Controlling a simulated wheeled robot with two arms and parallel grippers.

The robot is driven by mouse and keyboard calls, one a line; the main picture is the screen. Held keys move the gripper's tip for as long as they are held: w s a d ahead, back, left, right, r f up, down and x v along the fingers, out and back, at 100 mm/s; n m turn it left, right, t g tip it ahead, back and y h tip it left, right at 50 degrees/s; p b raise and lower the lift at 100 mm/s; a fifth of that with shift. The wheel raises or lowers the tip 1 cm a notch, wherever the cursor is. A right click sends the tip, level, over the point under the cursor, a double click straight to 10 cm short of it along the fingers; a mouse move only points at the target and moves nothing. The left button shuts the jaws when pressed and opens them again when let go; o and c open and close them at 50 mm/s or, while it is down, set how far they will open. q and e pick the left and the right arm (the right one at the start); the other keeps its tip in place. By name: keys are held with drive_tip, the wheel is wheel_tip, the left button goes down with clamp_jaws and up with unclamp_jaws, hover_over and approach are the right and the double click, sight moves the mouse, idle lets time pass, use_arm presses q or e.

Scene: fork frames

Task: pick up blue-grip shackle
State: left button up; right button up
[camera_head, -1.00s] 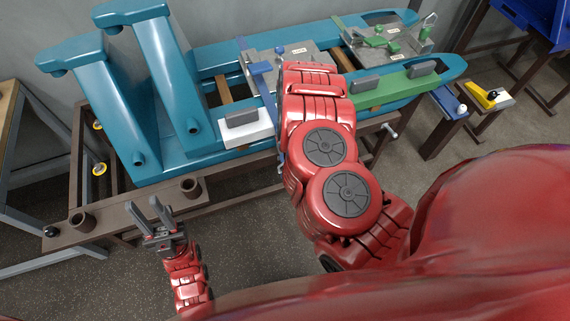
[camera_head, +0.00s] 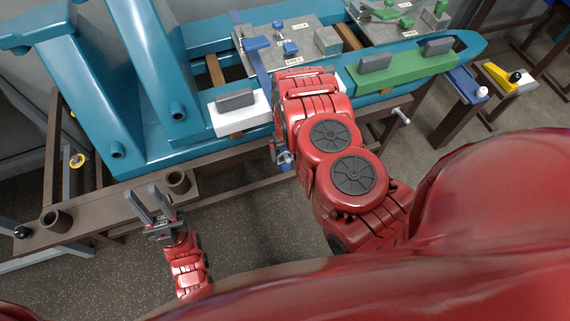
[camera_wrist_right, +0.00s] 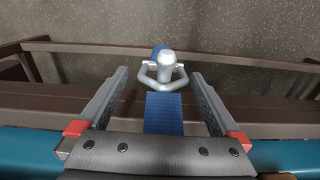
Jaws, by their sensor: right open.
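In the right wrist view a silver shackle-like piece with a blue part (camera_wrist_right: 163,70) sits at the far end of a blue strip (camera_wrist_right: 164,113). My right gripper (camera_wrist_right: 160,76) is open, with one finger on each side of the strip and the silver piece between and just beyond the tips. No contact is clear. In the head view a small blue and silver piece (camera_head: 284,158) shows beside my right arm, whose gripper is hidden there. My left gripper (camera_head: 146,196) is open and empty, low at the left, in front of the brown frame.
A teal fork frame (camera_head: 200,150) rests on a brown stand (camera_head: 120,215). It carries grey plates with blue fittings (camera_head: 284,46) and green fittings (camera_head: 385,12), a white block (camera_head: 228,118) and a green block (camera_head: 400,72). Speckled floor in front is clear.

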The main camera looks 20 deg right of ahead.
drive_tip(key=shift+w+a+f+b, duration=0.15)
drive_tip(key=shift+f+b, duration=0.1)
drive_tip(key=shift+f, duration=1.2)
drive_tip(key=shift+w+a+f+b, duration=0.1)
drive_tip(key=shift+f+b, duration=0.1)
drive_tip(key=shift+f, duration=1.25)
drive_tip(key=c, duration=1.5)
drive_tip(key=shift+o, duration=0.2)
drive_tip(key=shift+r, duration=0.15)
